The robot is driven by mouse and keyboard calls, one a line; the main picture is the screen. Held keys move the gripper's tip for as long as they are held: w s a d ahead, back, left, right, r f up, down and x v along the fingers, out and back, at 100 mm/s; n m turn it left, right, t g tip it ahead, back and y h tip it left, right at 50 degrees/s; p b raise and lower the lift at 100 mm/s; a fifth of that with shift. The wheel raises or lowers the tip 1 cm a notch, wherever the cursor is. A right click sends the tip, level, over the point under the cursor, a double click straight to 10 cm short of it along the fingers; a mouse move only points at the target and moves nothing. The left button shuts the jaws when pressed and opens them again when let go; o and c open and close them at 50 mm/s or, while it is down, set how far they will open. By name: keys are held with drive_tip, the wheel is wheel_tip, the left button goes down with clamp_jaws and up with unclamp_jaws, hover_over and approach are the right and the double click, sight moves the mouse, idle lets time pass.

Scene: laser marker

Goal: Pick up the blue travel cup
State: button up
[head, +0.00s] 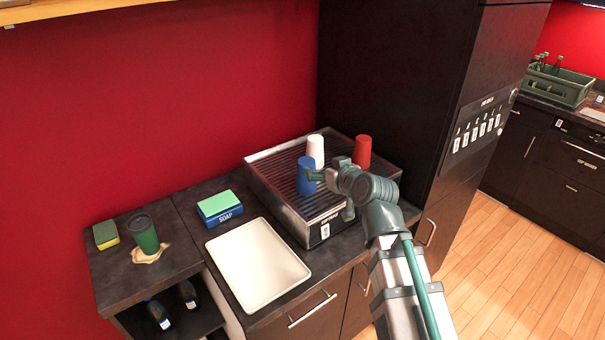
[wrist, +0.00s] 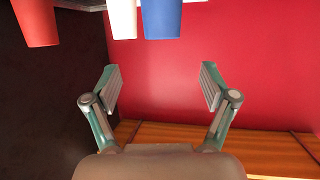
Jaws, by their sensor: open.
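In the wrist view, which looks upside down, the blue cup (wrist: 161,18) shows at the top edge, partly cut off.
A white cup (head: 315,148) stands just behind the blue one, and a red cup (head: 362,151) stands to the right. A pale tray (head: 257,266), a soap box with a sponge (head: 220,208) and a green cup (head: 144,234) in a spill are left. A dark cabinet rises behind right.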

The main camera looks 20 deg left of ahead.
sight(307, 161)
drive_tip(key=shift+p+x, duration=2.2)
drive_tip(key=shift+x, duration=2.55)
drive_tip(key=shift+w+a+f, duration=0.1)
drive_tip(key=shift+a+f, duration=0.2)
drive_tip(key=shift+a, duration=0.1)
clamp_jaws()
